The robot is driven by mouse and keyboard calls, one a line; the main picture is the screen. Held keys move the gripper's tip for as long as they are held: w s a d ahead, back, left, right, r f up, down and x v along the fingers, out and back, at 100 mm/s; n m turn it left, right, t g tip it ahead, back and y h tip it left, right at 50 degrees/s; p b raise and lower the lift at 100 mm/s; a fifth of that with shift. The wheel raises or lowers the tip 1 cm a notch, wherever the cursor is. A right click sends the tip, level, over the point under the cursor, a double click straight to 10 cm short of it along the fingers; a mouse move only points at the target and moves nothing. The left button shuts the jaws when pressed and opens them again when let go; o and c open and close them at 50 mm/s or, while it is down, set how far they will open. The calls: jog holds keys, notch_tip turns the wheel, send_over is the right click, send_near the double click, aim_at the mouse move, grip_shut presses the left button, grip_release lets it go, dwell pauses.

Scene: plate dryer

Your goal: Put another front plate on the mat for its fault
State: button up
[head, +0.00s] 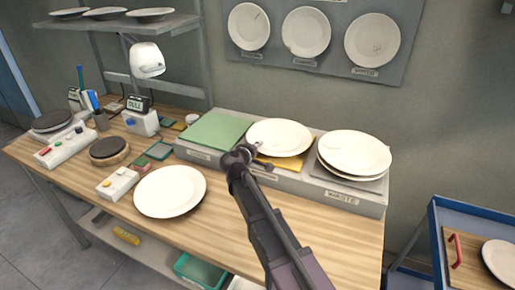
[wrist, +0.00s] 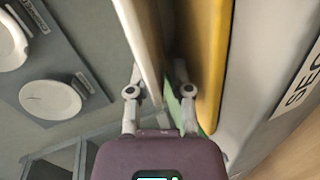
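A white plate (head: 170,191) lies flat on the front of the wooden bench. A second white plate (head: 281,136) is over the yellow mat (head: 284,163), in the middle of the grey stand; I cannot tell whether it rests on it. My gripper (head: 243,153) is at this plate's left front edge. In the wrist view, the fingers of my gripper (wrist: 159,78) are apart, with the plate's rim (wrist: 132,35) between them and the yellow mat (wrist: 211,65) to the right. The green mat (head: 215,130) is bare. Stacked plates (head: 354,152) lie on the grey mat marked WASTE.
A wall board (head: 335,55) shows sample plates. A lamp (head: 147,60), a box reading DULL (head: 140,107), a round pad (head: 109,150) and a switch box (head: 117,184) stand left. A blue trolley (head: 437,215) with a plate is at right. Bench space right of the front plate is clear.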

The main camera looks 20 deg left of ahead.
jog(key=shift+r, duration=0.15)
jog(key=p+v, duration=0.4)
jog(key=v, duration=0.8)
jog(key=shift+d, duration=0.1)
dwell(0.5)
